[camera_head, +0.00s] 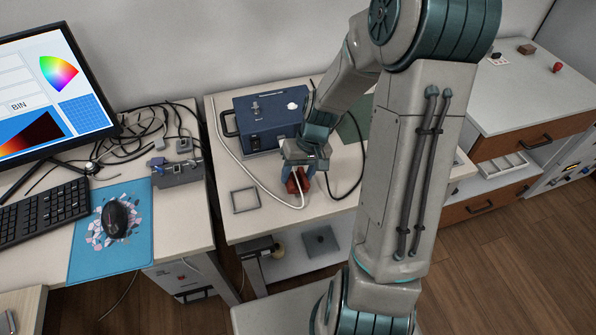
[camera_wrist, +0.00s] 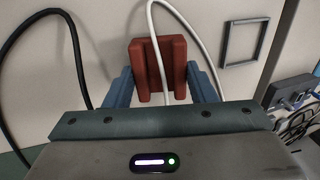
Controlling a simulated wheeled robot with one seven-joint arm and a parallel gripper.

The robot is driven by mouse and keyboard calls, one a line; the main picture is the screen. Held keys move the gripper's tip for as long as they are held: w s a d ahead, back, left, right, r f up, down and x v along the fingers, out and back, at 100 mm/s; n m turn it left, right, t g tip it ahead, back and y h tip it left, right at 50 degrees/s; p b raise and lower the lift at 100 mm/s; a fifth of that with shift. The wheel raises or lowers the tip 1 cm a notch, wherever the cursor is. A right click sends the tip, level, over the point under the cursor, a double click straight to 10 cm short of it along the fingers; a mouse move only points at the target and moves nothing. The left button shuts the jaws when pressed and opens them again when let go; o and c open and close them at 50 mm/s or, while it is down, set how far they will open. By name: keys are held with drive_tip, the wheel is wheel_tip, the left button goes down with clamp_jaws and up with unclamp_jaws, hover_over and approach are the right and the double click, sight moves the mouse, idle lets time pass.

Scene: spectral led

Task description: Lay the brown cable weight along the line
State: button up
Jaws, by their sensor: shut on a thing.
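The brown cable weight (camera_wrist: 147,72) is a reddish-brown block with a groove down its middle. In the wrist view it sits between the two blue fingers of my gripper (camera_wrist: 161,84), which is shut on it. A white cable (camera_wrist: 151,17) runs through or over the groove; I cannot tell which. In the head view the weight (camera_head: 293,185) shows below my gripper (camera_head: 301,172), near the front of the middle table, beside the white cable (camera_head: 240,165). Whether it touches the tabletop is unclear. No clear marked line shows.
A dark square frame (camera_head: 245,199) lies left of the weight. A blue instrument box (camera_head: 268,120) stands behind. A black cable (camera_wrist: 73,40) curves nearby. The desk at left holds a monitor (camera_head: 60,85), keyboard (camera_head: 42,208) and mouse (camera_head: 116,218). The counter (camera_head: 510,100) at right is mostly clear.

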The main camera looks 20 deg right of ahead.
drive_tip(key=shift+f, duration=0.1)
idle(0.3)
drive_tip(key=shift+f+b, duration=0.4)
drive_tip(key=shift+b, duration=0.05)
drive_tip(key=o, duration=1.3)
drive_tip(key=shift+c, duration=0.2)
drive_tip(key=shift+p+v, duration=1.2)
drive_tip(key=shift+v, duration=0.35)
drive_tip(key=shift+f, duration=0.1)
drive_tip(key=v, duration=1.4)
drive_tip(key=shift+p, duration=0.35)
